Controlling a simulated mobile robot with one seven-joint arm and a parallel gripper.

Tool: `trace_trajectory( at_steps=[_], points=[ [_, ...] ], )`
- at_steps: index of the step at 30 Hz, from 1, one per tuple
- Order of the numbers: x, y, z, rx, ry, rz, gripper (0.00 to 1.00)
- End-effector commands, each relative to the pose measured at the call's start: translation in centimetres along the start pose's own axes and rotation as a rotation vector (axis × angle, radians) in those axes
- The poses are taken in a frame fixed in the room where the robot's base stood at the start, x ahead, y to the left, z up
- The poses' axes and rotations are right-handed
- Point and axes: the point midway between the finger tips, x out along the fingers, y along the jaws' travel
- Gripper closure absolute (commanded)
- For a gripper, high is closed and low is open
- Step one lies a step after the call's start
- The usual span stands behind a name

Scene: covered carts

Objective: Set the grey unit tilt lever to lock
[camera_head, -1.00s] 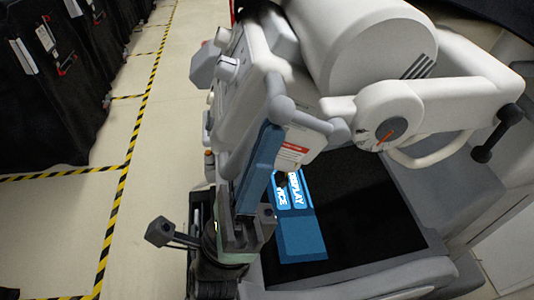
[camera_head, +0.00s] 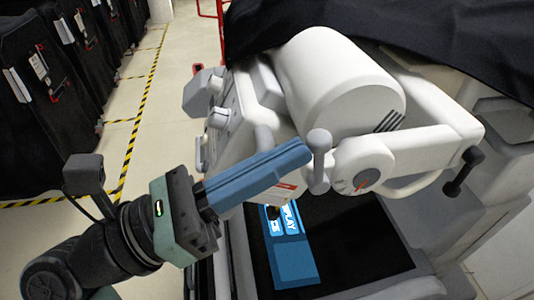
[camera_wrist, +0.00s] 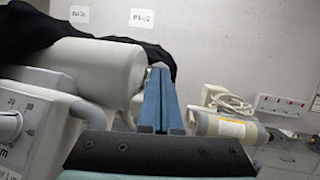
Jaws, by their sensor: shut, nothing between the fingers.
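The grey unit (camera_head: 340,95) has a white cylindrical head and fills the middle and right of the head view. A short pale grey lever (camera_head: 319,165) with a rounded knob stands nearly upright on its near side, just left of a round dial (camera_head: 362,182) with an orange-red pointer. I cannot read any lock marking. My gripper (camera_head: 308,152) has long blue fingers, shut and empty. Their tips are right beside the lever's upper part; I cannot tell whether they touch. The wrist view shows the blue fingers (camera_wrist: 158,75) pointing ahead, with a pale rounded end behind their tips.
A lit blue screen (camera_head: 290,250) lies on the unit's dark top below the lever. A black-knobbed handle (camera_head: 463,172) sticks out at right. A black cover (camera_head: 430,45) drapes behind. Covered carts (camera_head: 50,90) stand at left beyond a clear, striped-taped floor.

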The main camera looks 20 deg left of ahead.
Motion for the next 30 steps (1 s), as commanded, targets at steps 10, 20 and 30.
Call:
trace_trajectory(
  at_steps=[10, 20, 30],
  points=[
    [0.99, -0.25, 0.32, 0.004, 0.024, -0.003, 1.00],
    [1.19, -0.30, 0.43, 0.005, 0.021, -0.004, 1.00],
    [1.22, -0.32, 0.47, 0.006, 0.019, -0.006, 1.00]
  ],
)
